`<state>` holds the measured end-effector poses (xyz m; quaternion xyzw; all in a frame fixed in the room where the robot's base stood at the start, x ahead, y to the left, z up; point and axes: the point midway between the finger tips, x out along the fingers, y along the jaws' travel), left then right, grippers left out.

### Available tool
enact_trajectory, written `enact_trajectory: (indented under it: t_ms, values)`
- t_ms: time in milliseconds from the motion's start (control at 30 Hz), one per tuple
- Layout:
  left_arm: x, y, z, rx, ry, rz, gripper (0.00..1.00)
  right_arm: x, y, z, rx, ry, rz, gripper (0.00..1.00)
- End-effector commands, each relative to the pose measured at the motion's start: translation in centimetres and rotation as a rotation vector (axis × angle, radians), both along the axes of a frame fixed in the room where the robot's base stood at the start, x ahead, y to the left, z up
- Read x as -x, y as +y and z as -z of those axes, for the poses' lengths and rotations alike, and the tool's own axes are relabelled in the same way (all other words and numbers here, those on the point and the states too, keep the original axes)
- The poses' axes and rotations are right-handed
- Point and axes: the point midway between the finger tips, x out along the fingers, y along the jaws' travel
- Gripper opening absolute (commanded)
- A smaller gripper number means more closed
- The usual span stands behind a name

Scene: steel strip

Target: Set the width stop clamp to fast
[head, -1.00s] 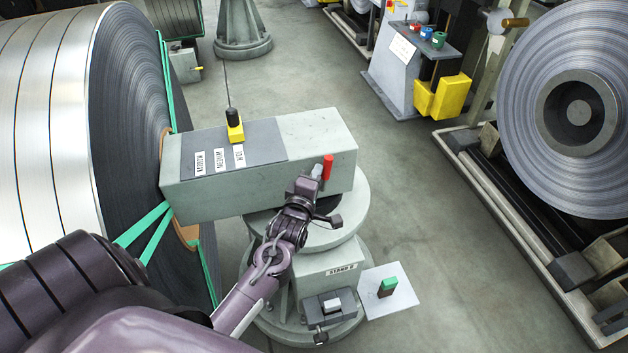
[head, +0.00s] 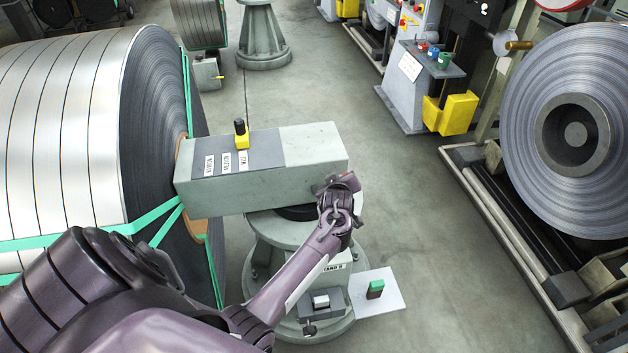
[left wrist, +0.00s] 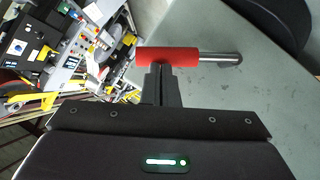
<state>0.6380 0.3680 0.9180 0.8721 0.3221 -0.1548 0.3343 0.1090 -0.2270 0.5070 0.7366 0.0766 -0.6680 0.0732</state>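The width stop is a yellow block with a black knob (head: 241,138), on the dark plate of the grey box arm beside three width labels. The clamp's red handle (head: 344,179) is at the right end of the box and mostly hidden by my left gripper (head: 338,186). In the left wrist view the red handle (left wrist: 184,57) lies across the picture, with its bare metal rod running right. My left gripper's fingers (left wrist: 160,70) look close together, side by side. Their tips overlap the handle; contact is not clear. My right gripper is out of view.
A large banded steel coil (head: 70,130) stands left of the box. Below the box is a stand with a small pedal unit (head: 320,302) and a pale plate (head: 392,292) with a green-topped block. Another coil (head: 535,95) stands at right. Open floor lies between.

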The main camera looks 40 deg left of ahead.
Motion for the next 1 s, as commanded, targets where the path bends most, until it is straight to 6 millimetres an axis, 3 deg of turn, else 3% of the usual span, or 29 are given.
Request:
enact_trajectory:
  t_ms: [533, 1000]
  values:
    - [-2.1, -0.4, 3.1, -0.285, 0.322, -0.01, 0.0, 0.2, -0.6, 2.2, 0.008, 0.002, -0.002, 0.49]
    - [-2.3, -0.9, 4.3, -0.277, 0.32, -0.004, 0.0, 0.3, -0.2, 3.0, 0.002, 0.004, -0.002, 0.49]
